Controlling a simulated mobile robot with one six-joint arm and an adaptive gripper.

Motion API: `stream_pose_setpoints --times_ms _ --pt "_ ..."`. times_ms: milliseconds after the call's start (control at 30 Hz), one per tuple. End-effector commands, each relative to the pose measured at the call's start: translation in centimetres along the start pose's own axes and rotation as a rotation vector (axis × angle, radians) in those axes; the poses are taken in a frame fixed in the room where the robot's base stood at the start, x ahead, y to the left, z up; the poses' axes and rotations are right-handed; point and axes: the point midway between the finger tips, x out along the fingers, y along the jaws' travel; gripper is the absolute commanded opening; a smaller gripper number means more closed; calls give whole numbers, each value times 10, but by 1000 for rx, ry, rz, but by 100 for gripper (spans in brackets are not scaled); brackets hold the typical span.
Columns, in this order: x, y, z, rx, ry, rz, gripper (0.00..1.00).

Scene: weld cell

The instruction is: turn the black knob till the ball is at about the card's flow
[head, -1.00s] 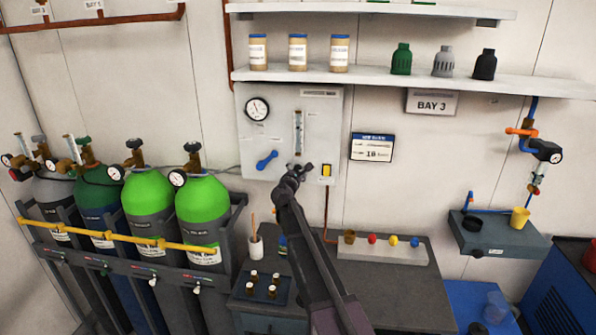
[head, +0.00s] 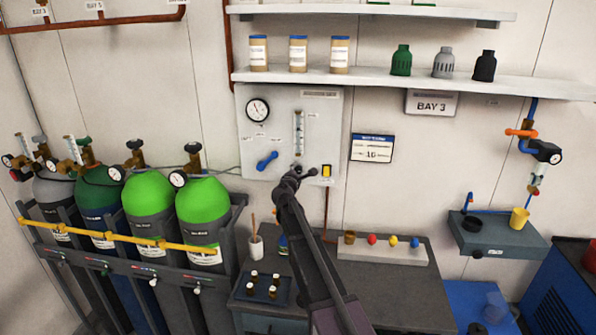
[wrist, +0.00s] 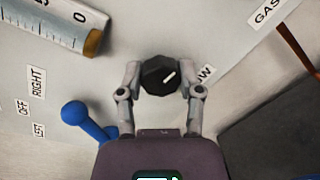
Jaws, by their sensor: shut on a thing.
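The ball cannot be made out clearly. The card (head: 372,148) on the wall right of the panel seems to read 10 or 18.
A blue lever (head: 267,161) sits left of the knob, close to my left finger in the wrist view. A yellow switch (head: 326,171) is to the right. A round gauge (head: 257,110) is at upper left. Green cylinders (head: 203,210) stand left; a bench (head: 390,285) lies below.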

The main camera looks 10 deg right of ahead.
Motion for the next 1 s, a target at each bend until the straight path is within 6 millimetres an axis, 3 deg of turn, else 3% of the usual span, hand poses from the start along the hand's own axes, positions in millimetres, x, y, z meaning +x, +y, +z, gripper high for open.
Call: stream_pose_setpoints --times_ms 367,400,500,1000 --pt "1 0 0 43 3 -2 0" --pt "1 0 0 43 3 -2 50" --pt "1 0 0 42 3 -2 80" --pt "0 0 0 34 3 -2 82"
